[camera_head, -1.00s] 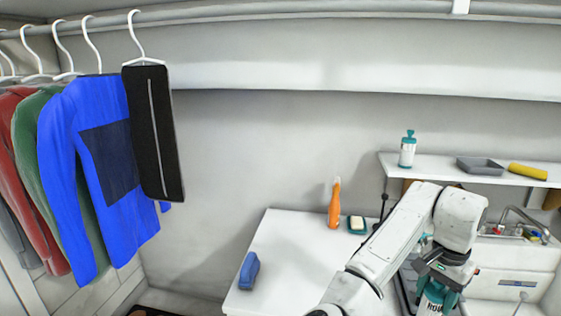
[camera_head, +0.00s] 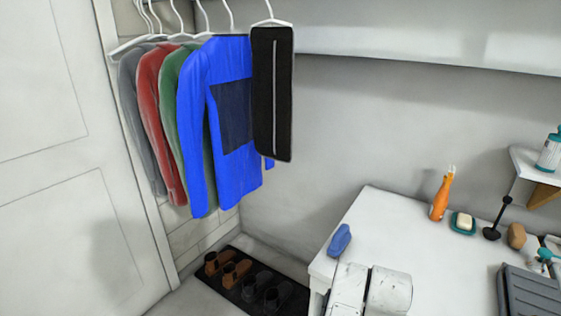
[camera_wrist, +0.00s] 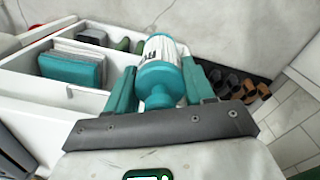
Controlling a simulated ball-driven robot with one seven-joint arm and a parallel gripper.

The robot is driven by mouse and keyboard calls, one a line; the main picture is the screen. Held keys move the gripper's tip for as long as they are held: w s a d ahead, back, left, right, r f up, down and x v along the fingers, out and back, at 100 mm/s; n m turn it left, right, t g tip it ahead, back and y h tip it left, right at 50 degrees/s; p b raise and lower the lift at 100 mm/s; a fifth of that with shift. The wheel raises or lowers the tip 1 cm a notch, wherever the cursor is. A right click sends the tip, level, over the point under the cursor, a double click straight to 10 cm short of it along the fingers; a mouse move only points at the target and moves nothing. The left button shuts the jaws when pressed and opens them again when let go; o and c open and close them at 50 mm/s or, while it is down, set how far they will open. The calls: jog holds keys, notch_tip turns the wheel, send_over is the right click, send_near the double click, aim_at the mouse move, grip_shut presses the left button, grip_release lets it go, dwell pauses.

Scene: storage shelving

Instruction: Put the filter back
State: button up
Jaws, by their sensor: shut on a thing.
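The filter (camera_wrist: 164,48), a white pleated cylinder with teal ends, is in the wrist view. My gripper (camera_wrist: 159,76) is shut on it, with a teal finger on each side of the teal end piece. The filter points away from the wrist and hangs in front of an open white drawer. Its far end is partly cut off from clear sight. In the head view only part of my arm shows at the bottom; the gripper and the filter are out of that view.
The open drawer (camera_wrist: 22,62) holds teal and grey folded cloths (camera_wrist: 72,66) and dark and green items. Shoes (camera_head: 240,272) stand on a dark mat by the wall. A white counter (camera_head: 375,215) carries a blue brush (camera_head: 339,240), an orange bottle (camera_head: 441,195) and a soap dish (camera_head: 463,223). Clothes hang at left.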

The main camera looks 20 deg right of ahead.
jog(key=a+f+n, duration=0.4)
jog(key=a+f, duration=0.1)
jog(key=a, duration=0.4)
jog(key=shift+s+a+f+n, duration=0.2)
jog(key=shift+s+f+n, duration=0.05)
jog(key=shift+s+n, duration=0.15)
jog(key=shift+a, duration=0.1)
dwell(0.7)
dwell(0.6)
jog(key=shift+s, duration=0.1)
